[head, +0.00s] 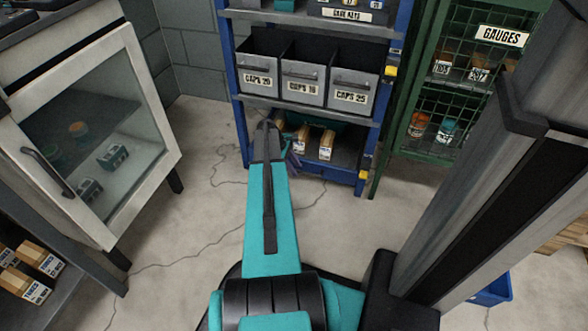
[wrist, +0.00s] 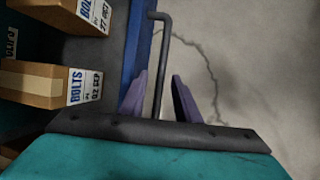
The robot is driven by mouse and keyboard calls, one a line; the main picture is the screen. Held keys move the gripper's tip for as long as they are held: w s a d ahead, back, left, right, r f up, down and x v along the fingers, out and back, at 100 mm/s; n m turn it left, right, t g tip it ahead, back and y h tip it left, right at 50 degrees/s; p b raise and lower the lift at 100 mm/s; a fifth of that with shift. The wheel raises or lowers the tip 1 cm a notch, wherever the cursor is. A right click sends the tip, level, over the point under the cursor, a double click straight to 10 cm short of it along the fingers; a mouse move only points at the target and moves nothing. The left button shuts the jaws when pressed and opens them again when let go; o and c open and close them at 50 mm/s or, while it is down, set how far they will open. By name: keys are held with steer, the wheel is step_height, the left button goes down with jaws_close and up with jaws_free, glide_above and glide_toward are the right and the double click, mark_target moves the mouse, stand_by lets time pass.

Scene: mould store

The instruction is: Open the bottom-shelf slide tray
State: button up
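The bottom-shelf slide tray (head: 343,158) is at the foot of the blue rack, with a blue front and small cartons on it. Its blue front edge (wrist: 136,45) runs down the wrist view. A dark bar handle (wrist: 164,60) stands off that edge. My gripper (wrist: 158,76) is open, with one purple finger on each side of the handle bar; I see a gap on both sides and no clear contact. In the head view my gripper (head: 292,160) is at the tray's front left, mostly hidden by my arm, which also hides the handle.
Labelled cartons (wrist: 38,85) sit on the tray. Grey bins (head: 303,82) fill the shelf above. A white glass-door cabinet (head: 95,130) stands left, a green mesh gauge cabinet (head: 440,110) right. The cracked floor (head: 190,215) before the rack is clear.

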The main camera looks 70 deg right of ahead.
jaws_close()
